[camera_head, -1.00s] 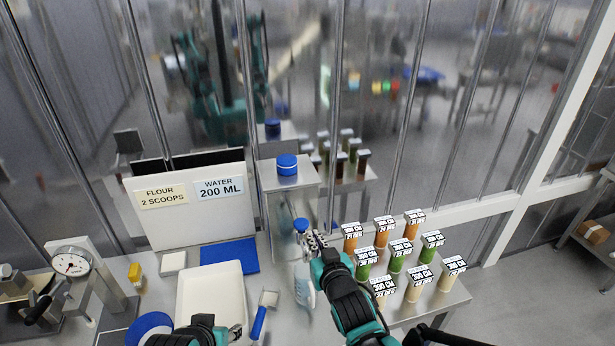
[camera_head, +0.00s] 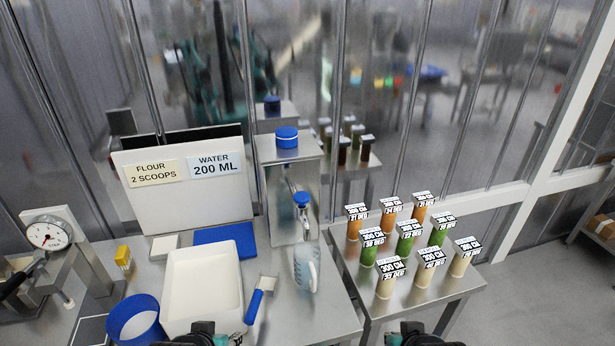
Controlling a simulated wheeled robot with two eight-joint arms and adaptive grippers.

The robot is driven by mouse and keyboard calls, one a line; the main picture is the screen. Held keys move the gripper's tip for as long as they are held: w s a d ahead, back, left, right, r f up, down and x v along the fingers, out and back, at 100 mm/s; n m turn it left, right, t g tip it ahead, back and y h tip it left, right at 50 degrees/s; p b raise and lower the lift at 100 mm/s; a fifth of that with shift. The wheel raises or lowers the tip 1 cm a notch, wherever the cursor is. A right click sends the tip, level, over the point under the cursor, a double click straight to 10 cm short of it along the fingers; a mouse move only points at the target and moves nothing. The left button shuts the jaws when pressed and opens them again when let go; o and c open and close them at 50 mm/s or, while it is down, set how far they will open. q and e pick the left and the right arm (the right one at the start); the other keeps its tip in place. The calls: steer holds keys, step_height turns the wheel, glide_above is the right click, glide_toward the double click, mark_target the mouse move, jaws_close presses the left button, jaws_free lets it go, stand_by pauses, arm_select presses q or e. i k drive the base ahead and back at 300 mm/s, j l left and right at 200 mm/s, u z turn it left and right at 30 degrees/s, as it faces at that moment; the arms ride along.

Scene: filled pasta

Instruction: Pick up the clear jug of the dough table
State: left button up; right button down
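The clear jug (camera_head: 305,268) stands upright on the steel dough table (camera_head: 325,318), below the blue-topped tap (camera_head: 301,199) of a dispenser. Its handle faces right. It looks faintly blue; I cannot tell whether it holds water. My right gripper (camera_head: 424,334) is at the bottom edge, right of the jug and well apart from it. My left gripper (camera_head: 200,334) is at the bottom edge in front of the white tray. Only the upper parts of both grippers show, so their fingers are cut off.
Several labelled filled jars (camera_head: 408,238) stand on a side table at right. A dial scale (camera_head: 48,236) is far left.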

mark_target(306, 255)
steer(key=j+z, duration=0.3)
steer(key=z, duration=0.2)
steer(key=j+z, duration=0.25)
steer(key=z, duration=0.25)
steer(key=k+j+z, duration=0.15)
steer(key=z, duration=0.35)
steer(key=j, duration=0.1)
